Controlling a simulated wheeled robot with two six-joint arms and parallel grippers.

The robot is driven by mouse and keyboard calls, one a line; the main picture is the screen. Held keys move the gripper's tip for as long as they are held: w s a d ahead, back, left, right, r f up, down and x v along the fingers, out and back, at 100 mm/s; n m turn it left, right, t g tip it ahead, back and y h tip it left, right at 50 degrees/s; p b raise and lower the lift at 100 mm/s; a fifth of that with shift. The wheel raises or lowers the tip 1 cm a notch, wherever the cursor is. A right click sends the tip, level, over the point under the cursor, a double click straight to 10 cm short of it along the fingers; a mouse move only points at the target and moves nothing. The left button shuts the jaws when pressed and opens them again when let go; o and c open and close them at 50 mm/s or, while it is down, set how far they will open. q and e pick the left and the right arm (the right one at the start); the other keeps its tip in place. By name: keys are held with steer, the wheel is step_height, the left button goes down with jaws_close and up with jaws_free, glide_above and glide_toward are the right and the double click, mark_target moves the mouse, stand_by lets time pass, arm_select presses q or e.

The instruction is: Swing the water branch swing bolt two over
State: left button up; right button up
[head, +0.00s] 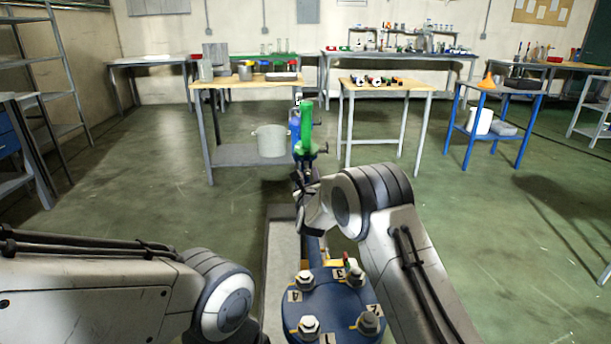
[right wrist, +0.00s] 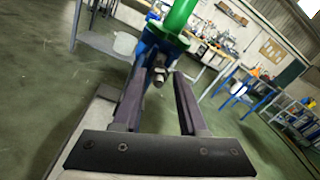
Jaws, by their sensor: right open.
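A blue fitting with a bright green upright cylinder (head: 306,128) on it stands ahead of my right arm; the green part also shows at the top of the right wrist view (right wrist: 180,15). A small metal bolt or nut (right wrist: 159,76) hangs on the blue fitting, and I cannot read any number on it. My right gripper (head: 304,182) is open. In the right wrist view its two dark fingers (right wrist: 161,78) point at the fitting, with the bolt showing in the gap near the tips. I cannot tell whether they touch it. My left gripper is out of view.
A blue round flange (head: 333,305) with several numbered bolts lies close in front of me, below my right arm. Behind the fitting stand a wooden-topped table (head: 246,82), another table (head: 388,88) and a blue cart (head: 500,90). The green floor between is clear.

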steer(key=shift+w, duration=0.95)
